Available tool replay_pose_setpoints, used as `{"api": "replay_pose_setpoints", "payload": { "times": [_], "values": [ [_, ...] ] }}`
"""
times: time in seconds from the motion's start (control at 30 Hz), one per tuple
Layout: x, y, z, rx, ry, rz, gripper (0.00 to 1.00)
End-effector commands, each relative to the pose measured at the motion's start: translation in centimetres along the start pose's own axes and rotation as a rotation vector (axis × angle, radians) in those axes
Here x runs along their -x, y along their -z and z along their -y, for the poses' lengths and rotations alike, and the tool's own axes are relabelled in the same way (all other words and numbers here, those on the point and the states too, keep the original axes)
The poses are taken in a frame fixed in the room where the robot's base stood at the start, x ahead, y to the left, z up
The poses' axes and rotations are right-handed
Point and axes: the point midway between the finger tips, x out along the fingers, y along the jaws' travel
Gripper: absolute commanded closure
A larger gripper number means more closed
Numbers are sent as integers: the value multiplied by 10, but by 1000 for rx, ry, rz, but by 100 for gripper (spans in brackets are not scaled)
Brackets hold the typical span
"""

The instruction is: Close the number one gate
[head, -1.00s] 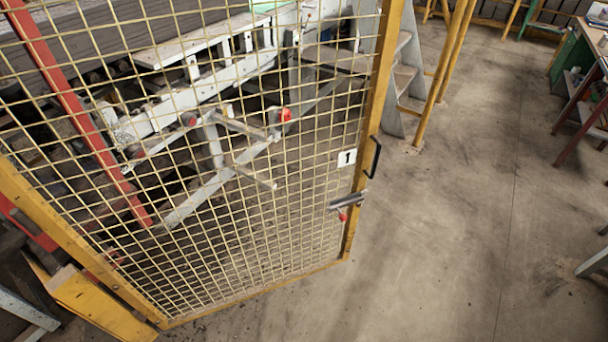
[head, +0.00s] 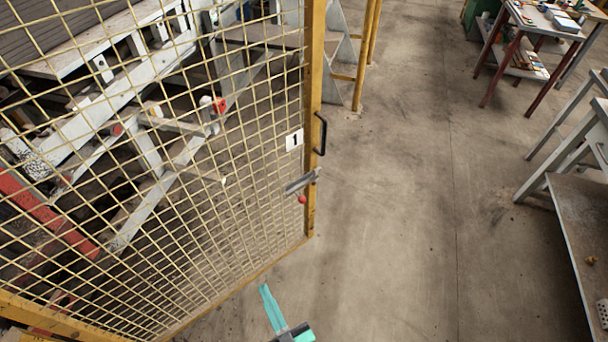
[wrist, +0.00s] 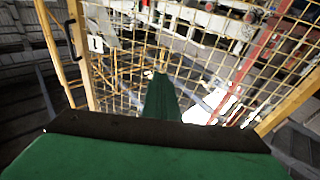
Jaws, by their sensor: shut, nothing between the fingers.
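The number one gate (head: 311,120) is a yellow frame with wire mesh, standing on the left of the head view. It carries a white plate (head: 294,140) marked 1, a black pull handle (head: 321,133) on its free edge, and a grey latch (head: 301,182) with a red knob below. The gate stands swung out, its free edge facing open floor. My gripper (head: 265,290) is at the bottom of the head view, shut and empty, low and in front of the gate, apart from it. In the wrist view, my green gripper (wrist: 160,85) points toward the mesh, with the handle (wrist: 68,40) at upper left.
Grey machinery with a step stands behind the mesh. Yellow posts (head: 366,55) rise beyond the gate. Work tables (head: 535,30) stand at the back right and a grey bench (head: 580,220) at the right edge. The concrete floor (head: 410,200) between is clear.

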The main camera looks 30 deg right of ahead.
Motion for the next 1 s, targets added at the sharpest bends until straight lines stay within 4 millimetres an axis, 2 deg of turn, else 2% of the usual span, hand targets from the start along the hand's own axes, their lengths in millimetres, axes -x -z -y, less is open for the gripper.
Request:
{"api": "replay_pose_setpoints", "payload": {
  "times": [0.03,0.17,0.37,0.47,0.6,0.8,0.9,1.0],
  "values": [
    [-18,-7,-13,11,0,-23,100],
    [-55,-25,-40,23,25,-56,100],
    [-110,-51,-92,32,80,-61,100],
    [-134,-62,-125,30,107,-43,100],
    [-164,-75,-179,20,142,2,100],
    [-190,-85,-256,-15,177,96,100],
    [-195,-88,-286,-35,183,139,100],
    [-196,-89,-306,-49,187,171,100]
  ]
}}
